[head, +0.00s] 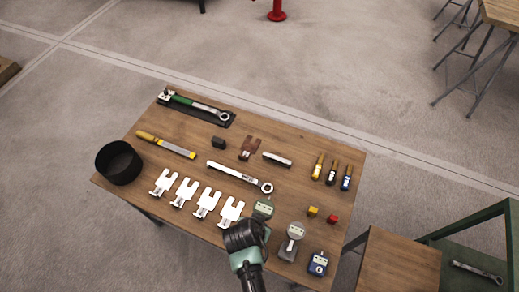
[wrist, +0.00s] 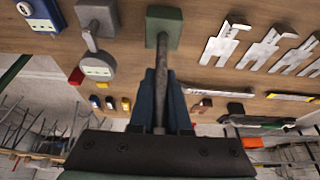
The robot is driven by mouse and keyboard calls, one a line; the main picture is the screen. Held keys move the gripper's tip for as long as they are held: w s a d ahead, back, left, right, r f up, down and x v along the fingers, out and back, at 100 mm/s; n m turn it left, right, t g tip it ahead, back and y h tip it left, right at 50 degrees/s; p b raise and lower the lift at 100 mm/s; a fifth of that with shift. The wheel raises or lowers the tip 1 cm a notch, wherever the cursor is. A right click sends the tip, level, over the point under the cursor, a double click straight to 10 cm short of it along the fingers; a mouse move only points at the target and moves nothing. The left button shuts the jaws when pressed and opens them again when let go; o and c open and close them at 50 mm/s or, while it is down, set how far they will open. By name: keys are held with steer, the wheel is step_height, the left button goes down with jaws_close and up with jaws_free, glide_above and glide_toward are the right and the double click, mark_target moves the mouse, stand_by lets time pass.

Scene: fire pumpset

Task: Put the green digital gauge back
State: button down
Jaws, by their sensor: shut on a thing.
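The green digital gauge (head: 263,208), with a pale display, shows in the head view just beyond my gripper (head: 247,236), near the table's front edge. In the wrist view my gripper (wrist: 160,90) is shut around a thin dark rod (wrist: 162,62) that runs to a green block (wrist: 163,27) over the table. I cannot tell whether that block is the gauge's body or a stand. My gripper and arm hide the table right below them in the head view.
A grey gauge (head: 295,231) on a stand and a blue gauge (head: 318,263) stand close on the right. Several white fork-shaped plates (head: 207,202) lie to the left. A black bowl (head: 118,163) sits at the left edge. Yellow and red cubes (head: 332,219) lie to the right.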

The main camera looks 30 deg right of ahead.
steer(key=shift+w+f, duration=0.1)
steer(key=shift+f, duration=0.6)
steer(key=shift+f, duration=0.1)
steer(key=c, duration=1.3)
jaws_free()
steer(key=shift+f, duration=0.15)
steer(key=o, duration=0.4)
